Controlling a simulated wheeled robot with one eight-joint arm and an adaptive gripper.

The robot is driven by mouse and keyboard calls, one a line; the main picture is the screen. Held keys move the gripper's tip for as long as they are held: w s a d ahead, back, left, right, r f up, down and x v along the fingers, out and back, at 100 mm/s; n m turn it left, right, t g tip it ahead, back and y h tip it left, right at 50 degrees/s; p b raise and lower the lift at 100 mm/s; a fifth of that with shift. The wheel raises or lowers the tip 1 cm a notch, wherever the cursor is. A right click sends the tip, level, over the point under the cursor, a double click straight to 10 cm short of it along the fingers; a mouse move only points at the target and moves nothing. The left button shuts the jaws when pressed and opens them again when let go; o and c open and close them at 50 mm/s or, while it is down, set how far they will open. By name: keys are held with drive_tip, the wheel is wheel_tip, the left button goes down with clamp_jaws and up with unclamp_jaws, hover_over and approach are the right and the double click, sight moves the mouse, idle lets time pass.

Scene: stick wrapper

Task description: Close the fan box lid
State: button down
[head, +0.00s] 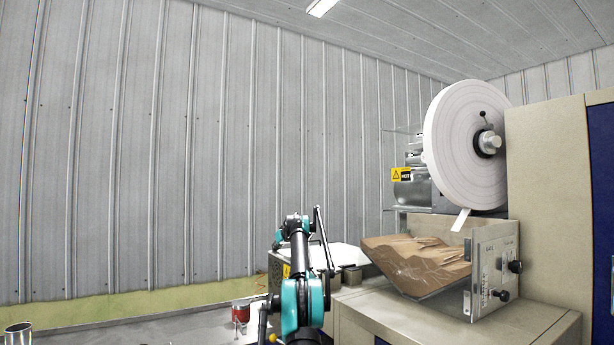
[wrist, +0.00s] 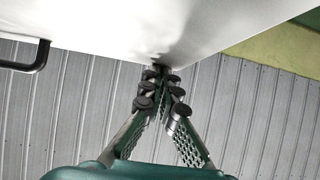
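The fan box (head: 280,266) appears to be the low grey box with a yellow label, left of the paper tray and partly hidden behind my arm. A pale flat panel, probably its lid (head: 345,257), shows to the right of my arm. In the wrist view, a large smooth white panel (wrist: 110,25) fills the top, with a black bent handle (wrist: 30,60) at left. My gripper (wrist: 160,72) has its fingertips together just at the panel's lower edge. I cannot tell whether they touch it. Nothing is visible between the fingers.
A large white paper roll (head: 465,145) stands above a tray of crumpled brown paper (head: 420,262) at right. A beige cabinet (head: 550,200) is beyond it. A red can (head: 240,311) and a metal cylinder (head: 18,334) stand at lower left. The ribbed wall is behind.

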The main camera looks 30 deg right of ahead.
drive_tip(key=shift+s+f, duration=0.15)
drive_tip(key=shift+f, duration=0.1)
